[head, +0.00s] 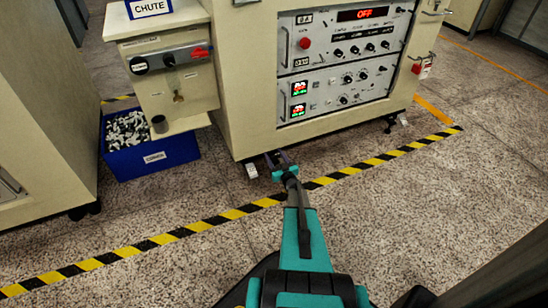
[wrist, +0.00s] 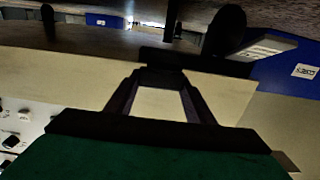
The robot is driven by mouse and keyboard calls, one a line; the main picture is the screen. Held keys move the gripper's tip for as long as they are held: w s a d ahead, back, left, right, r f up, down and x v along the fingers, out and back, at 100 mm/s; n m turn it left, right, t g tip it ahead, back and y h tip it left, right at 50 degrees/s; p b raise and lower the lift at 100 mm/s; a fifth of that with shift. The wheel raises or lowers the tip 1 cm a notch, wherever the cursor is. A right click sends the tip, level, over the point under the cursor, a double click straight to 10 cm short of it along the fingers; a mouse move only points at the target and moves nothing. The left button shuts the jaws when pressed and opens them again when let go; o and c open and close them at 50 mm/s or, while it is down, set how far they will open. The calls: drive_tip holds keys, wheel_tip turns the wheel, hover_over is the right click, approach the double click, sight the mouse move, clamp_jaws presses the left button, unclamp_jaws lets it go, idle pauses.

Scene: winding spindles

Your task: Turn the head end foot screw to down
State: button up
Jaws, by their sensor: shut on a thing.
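My gripper (head: 278,160) is low at the bottom front edge of the cream cabinet (head: 236,75), just right of a small white foot plate (head: 251,171). In the wrist view the picture is upside down, and my gripper's fingers (wrist: 165,68) close in on a dark piece under the cabinet edge. A dark stem (wrist: 172,20) shows beyond the fingertips toward the floor; I take it for the foot screw. The fingers are shut on it and hide most of it. Its turned position and any marking cannot be read.
A blue bin (head: 165,167) of small parts stands left, below the chute box (head: 178,85). A dark round wheel (wrist: 228,30) is beside the fingers. Another foot (head: 402,119) is at the cabinet's right. Yellow-black tape (head: 240,211) crosses the open floor.

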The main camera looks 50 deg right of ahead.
idle(0.3)
drive_tip(key=o, duration=1.1)
drive_tip(key=shift+c, duration=0.2)
drive_tip(key=p+v, duration=0.3)
drive_tip(key=v, duration=1)
drive_tip(key=shift+s+a+p, duration=0.25)
drive_tip(key=shift+s+p, duration=0.1)
